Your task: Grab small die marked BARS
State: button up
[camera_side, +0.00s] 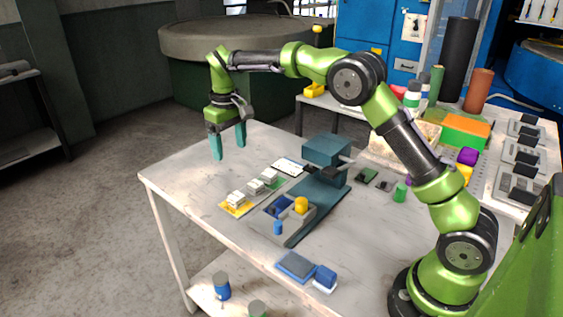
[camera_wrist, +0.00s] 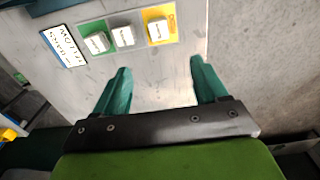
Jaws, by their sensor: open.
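Three small white dies stand in a row on coloured pads: one on a yellow pad (camera_side: 236,197), one on a pale pad (camera_side: 255,186), one on a green pad (camera_side: 269,175). In the wrist view they are the yellow-pad die (camera_wrist: 157,31), middle die (camera_wrist: 123,36) and green-pad die (camera_wrist: 97,42). Their markings are too small to read, so I cannot tell which is BARS. My gripper (camera_side: 229,151) is open and empty, with teal fingers pointing down, above the table to the back left of the dies. In the wrist view its fingers (camera_wrist: 158,68) are apart with bare table between them.
A white card with writing (camera_side: 289,166) lies beyond the green pad. A teal press (camera_side: 326,150) stands to the right, with a grey tray (camera_side: 298,218) holding blue and yellow items. The table's left end is clear.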

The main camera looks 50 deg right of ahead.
send_over(236, 196)
notch_tip(236, 196, down, 10)
jog(key=shift+a+f, duration=0.1)
jog(key=shift+f, duration=3.15)
jog(key=shift+c, duration=0.4)
